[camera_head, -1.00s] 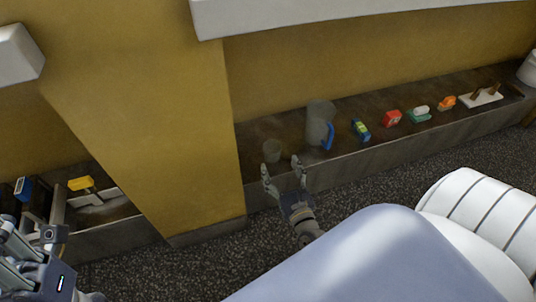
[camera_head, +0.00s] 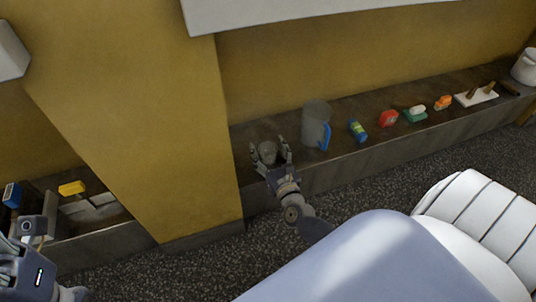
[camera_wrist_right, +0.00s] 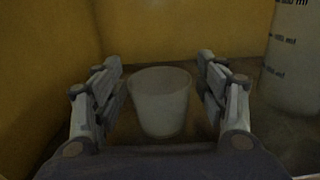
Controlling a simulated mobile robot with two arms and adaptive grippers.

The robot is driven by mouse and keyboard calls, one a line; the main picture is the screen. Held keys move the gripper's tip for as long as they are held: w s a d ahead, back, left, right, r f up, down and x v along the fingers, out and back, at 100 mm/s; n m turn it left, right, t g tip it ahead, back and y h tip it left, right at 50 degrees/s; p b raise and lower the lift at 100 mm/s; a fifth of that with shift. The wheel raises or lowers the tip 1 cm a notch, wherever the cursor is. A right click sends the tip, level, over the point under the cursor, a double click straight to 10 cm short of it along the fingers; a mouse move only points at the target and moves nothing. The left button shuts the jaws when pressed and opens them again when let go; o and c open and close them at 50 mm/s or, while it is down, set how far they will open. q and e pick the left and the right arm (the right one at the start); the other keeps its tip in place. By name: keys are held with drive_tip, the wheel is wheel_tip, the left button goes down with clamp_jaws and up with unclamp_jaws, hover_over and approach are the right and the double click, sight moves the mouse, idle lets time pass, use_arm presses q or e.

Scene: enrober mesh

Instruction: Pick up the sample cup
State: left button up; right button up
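The sample cup (camera_head: 268,148) is a small translucent cup standing upright on the dark ledge beside the yellow pillar. My right gripper (camera_head: 270,151) is open, with its fingers on either side of the cup. In the right wrist view the cup (camera_wrist_right: 160,100) stands between the two open fingers of the right gripper (camera_wrist_right: 161,85), and a gap shows on each side. My left gripper (camera_head: 38,262) is partly in view at the lower left; its fingertips are not clear.
A grey measuring jug (camera_head: 315,122) with a blue handle stands just right of the cup, also in the wrist view (camera_wrist_right: 293,60). Farther right are a blue-green item (camera_head: 357,131), a red item (camera_head: 388,118) and a white rack (camera_head: 476,97). The yellow pillar (camera_head: 150,110) stands close on the left.

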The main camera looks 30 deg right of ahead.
drive_tip(key=c, duration=0.6)
